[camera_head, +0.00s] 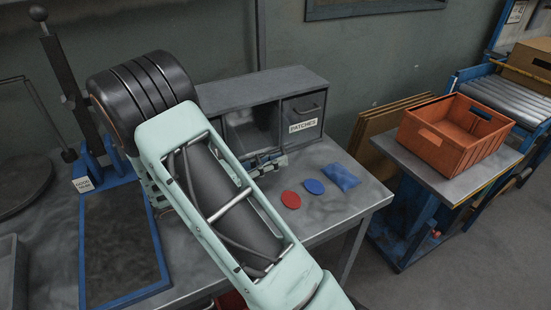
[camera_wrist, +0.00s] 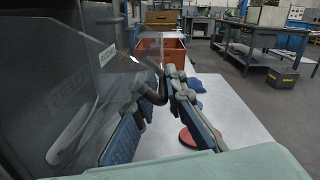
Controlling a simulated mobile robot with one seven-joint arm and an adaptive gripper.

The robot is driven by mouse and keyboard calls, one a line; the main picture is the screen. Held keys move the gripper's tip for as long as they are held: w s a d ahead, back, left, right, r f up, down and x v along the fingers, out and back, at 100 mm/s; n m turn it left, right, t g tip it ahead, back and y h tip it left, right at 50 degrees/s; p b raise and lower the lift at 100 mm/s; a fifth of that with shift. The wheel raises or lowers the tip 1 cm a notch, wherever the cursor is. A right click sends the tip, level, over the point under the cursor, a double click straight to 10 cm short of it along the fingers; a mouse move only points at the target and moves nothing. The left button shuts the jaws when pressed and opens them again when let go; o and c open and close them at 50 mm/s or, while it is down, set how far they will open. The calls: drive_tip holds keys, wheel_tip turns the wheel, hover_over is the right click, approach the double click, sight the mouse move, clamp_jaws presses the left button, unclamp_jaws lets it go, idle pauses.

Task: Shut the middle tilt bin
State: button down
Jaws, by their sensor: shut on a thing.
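The grey bin cabinet (camera_head: 255,85) stands at the back of the bench. Its middle bay (camera_head: 250,130) looks open and dark inside. The right bin, labelled PATCHES (camera_head: 303,118), is shut. My gripper (camera_head: 268,162) is low in front of the middle bay, mostly hidden by my arm in the head view. In the wrist view, my gripper (camera_wrist: 160,100) has its fingers closed around a dark curved piece, which looks like the middle tilt bin's handle. The bin's front is mostly hidden in the head view, so its exact tilt cannot be told.
A red disc (camera_head: 290,200), a blue disc (camera_head: 314,186) and a blue packet (camera_head: 340,177) lie on the bench right of my gripper. An orange crate (camera_head: 435,143) stands on a side table. A blue-framed press (camera_head: 95,165) stands on the left.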

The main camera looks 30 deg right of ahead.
drive_tip(key=shift+w+r+n+p, duration=0.6)
drive_tip(key=shift+r+p, duration=0.25)
drive_tip(key=shift+p, duration=0.3)
drive_tip(key=shift+w+r+n+p, duration=0.5)
drive_tip(key=shift+r+n+p, duration=0.25)
drive_tip(key=shift+p, duration=0.35)
drive_tip(key=shift+w+r+p, duration=0.4)
drive_tip(key=shift+w+p, duration=0.1)
drive_tip(key=shift+w, duration=0.2)
drive_tip(key=c, duration=2.2)
unclamp_jaws()
drive_tip(key=shift+o, duration=0.6)
drive_tip(key=shift+s+r, duration=0.1)
drive_tip(key=shift+s, duration=0.1)
